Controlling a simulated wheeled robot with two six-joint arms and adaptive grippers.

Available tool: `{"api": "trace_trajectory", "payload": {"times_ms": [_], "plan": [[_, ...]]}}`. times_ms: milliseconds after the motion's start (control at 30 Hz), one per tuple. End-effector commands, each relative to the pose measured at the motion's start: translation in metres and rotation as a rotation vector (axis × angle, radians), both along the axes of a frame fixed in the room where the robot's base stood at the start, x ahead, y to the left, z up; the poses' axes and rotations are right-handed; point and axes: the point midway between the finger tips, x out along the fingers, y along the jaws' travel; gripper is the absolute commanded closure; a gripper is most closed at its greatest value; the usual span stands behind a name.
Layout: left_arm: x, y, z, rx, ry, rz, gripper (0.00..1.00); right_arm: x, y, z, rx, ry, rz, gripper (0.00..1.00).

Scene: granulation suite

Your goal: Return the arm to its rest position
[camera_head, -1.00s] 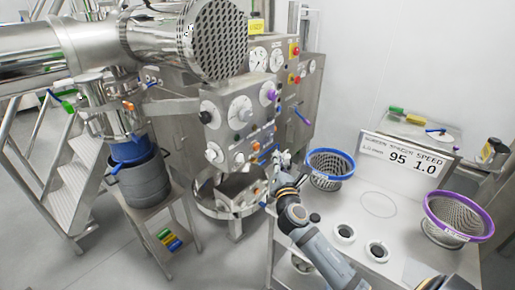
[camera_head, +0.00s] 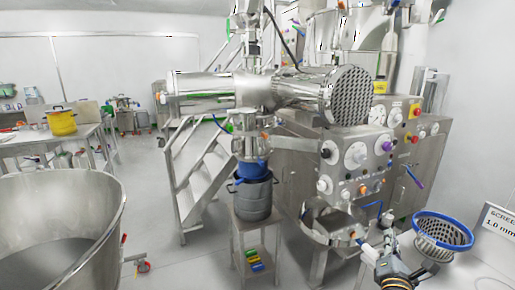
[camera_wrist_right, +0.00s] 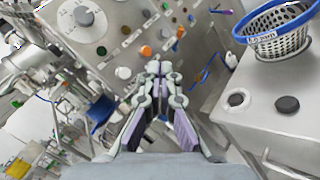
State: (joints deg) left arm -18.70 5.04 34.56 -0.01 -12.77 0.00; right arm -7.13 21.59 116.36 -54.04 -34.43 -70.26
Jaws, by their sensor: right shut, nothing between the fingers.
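My right gripper (camera_head: 387,218) points at the lower front of the steel machine (camera_head: 345,165), left of the blue-rimmed basket. In the right wrist view its fingers (camera_wrist_right: 159,68) are together with nothing between them. The control panel (camera_wrist_right: 100,40) with knobs and buttons lies beyond the fingertips; whether they touch it I cannot tell, but they look apart. My right forearm (camera_head: 393,272) comes in from the bottom edge. My left gripper and arm are not in view.
The blue-rimmed perforated basket (camera_head: 443,232) stands close on the right; it also shows in the right wrist view (camera_wrist_right: 277,30). A grey pot (camera_head: 254,195) stands on a small stand. A large steel bowl (camera_head: 60,222) is at the left. The floor between is open.

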Motion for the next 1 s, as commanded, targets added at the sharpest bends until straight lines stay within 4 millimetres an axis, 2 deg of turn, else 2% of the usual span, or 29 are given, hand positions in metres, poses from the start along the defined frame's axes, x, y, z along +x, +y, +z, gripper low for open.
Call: {"api": "trace_trajectory", "payload": {"times_ms": [67, 300, 400, 500, 700, 767, 1000], "plan": [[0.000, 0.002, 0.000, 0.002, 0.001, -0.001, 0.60, -0.013, -0.001, -0.019, 0.176, 0.002, -0.026, 1.00], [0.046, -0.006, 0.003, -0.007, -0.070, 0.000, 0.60, -0.056, 0.003, -0.079, 0.706, 0.012, -0.152, 1.00], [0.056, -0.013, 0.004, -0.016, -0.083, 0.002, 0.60, -0.079, 0.010, -0.106, 0.932, 0.022, -0.232, 1.00], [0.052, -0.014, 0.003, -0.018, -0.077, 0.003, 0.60, -0.104, 0.022, -0.133, 1.153, 0.034, -0.328, 1.00], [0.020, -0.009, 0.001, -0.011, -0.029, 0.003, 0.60, -0.162, 0.058, -0.178, 1.553, 0.068, -0.571, 1.00], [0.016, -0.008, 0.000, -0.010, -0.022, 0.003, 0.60, -0.180, 0.070, -0.188, 1.655, 0.081, -0.655, 1.00], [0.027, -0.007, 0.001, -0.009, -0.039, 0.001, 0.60, -0.249, 0.122, -0.211, 1.968, 0.134, -1.003, 1.00]]}}
